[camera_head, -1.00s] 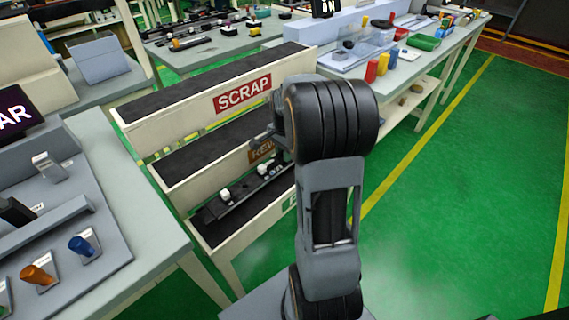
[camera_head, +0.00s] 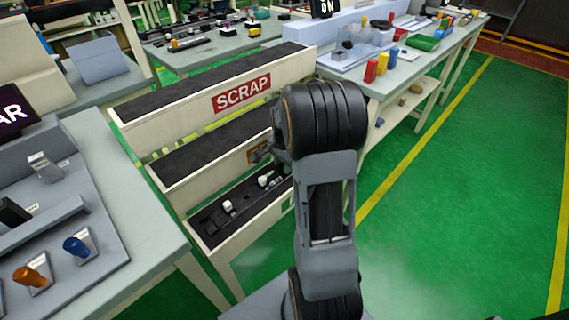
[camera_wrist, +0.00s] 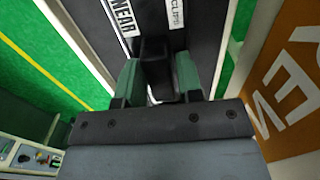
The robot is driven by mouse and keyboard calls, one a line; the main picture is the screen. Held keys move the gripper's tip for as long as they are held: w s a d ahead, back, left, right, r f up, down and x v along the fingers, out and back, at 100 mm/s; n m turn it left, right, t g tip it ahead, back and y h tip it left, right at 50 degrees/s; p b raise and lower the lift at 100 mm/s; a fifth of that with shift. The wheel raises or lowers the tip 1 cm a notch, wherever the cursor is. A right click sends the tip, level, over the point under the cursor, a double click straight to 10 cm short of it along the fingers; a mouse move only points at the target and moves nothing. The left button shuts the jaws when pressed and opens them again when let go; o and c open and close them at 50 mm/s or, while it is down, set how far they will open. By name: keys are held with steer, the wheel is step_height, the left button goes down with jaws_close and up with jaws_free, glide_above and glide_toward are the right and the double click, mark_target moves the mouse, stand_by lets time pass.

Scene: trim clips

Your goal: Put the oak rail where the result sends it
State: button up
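A long dark rail (camera_head: 246,195) with white clips lies along the lowest lane of the pale rack, in the head view. It looks black rather than oak-coloured. In the wrist view a dark block (camera_wrist: 156,50), which seems part of the rail, stands between the green pads of my gripper (camera_wrist: 158,82). The pads appear to press on both its sides. Labels reading "NEAR" and "CLIPS" show beyond. In the head view my arm hides the rail's right end and my fingertips. Whether the rail fully rests on the lane floor I cannot tell.
The top lane bears a red SCRAP sign (camera_head: 242,93) and is empty. The middle lane (camera_head: 205,150) has an orange sign, mostly hidden by my arm. The lowest lane's green sign is almost hidden. A grey bench (camera_head: 125,215) stands left; green floor is clear at right.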

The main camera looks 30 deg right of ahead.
steer(key=shift+o, duration=1.2)
step_height(320, 180, up, 12)
steer(key=p, duration=0.2)
steer(key=s+a+n+t, duration=0.3)
steer(key=s+a+n, duration=1)
steer(key=a+n, duration=0.2)
steer(key=shift+a+r+n, duration=0.4)
steer(key=shift+a+r, duration=0.05)
steer(key=shift+a, duration=0.7)
step_height(320, 180, up, 14)
steer(key=p, duration=1.2)
steer(key=shift+a+f+t+p, duration=0.2)
steer(key=shift+t+p, duration=0.1)
steer(key=shift+p, duration=0.1)
steer(key=shift+s, duration=0.1)
